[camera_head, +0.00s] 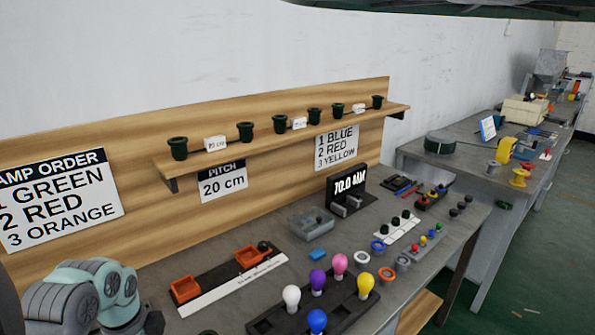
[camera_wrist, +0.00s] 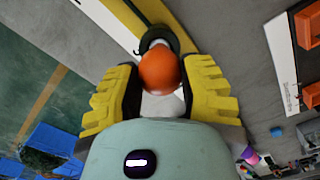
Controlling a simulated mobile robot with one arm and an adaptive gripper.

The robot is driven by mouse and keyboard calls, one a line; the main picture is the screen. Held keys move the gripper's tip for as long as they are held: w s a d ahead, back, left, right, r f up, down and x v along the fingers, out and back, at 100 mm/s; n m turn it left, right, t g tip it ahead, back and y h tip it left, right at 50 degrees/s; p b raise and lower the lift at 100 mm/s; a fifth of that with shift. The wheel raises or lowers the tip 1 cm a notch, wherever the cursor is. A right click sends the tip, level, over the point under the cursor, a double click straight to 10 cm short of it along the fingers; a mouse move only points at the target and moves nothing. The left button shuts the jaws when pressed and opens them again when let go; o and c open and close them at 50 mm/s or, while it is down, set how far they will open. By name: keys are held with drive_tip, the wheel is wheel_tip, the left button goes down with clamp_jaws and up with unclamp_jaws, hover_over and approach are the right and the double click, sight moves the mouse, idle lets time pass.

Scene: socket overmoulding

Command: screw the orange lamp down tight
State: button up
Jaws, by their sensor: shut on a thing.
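In the wrist view, an orange lamp (camera_wrist: 159,70) with a round bulb sits between the two ridged yellow fingers of my gripper (camera_wrist: 162,88). The gripper is shut on it. A dark round socket (camera_wrist: 157,38) shows just beyond the bulb, by a yellow strip. The bulb hides the lamp's base, so I cannot tell how deep it sits in the socket. In the head view my gripper and this lamp are out of sight.
The dark lamp rack (camera_head: 262,325) also holds white, purple, pink and blue lamps. Orange bins (camera_head: 186,288) stand on a black and white strip on the bench. A wooden shelf (camera_head: 225,150) carries several dark green sockets (camera_head: 246,131). A lamp order sign (camera_head: 60,200) reads green, red, orange.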

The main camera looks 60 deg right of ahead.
drive_tip(key=shift+f+m+b, duration=0.1)
drive_tip(key=shift+m+b, duration=0.3)
drive_tip(key=shift+m, duration=0.6)
drive_tip(key=m, duration=0.2)
drive_tip(key=shift+m, duration=0.3)
drive_tip(key=o, duration=1)
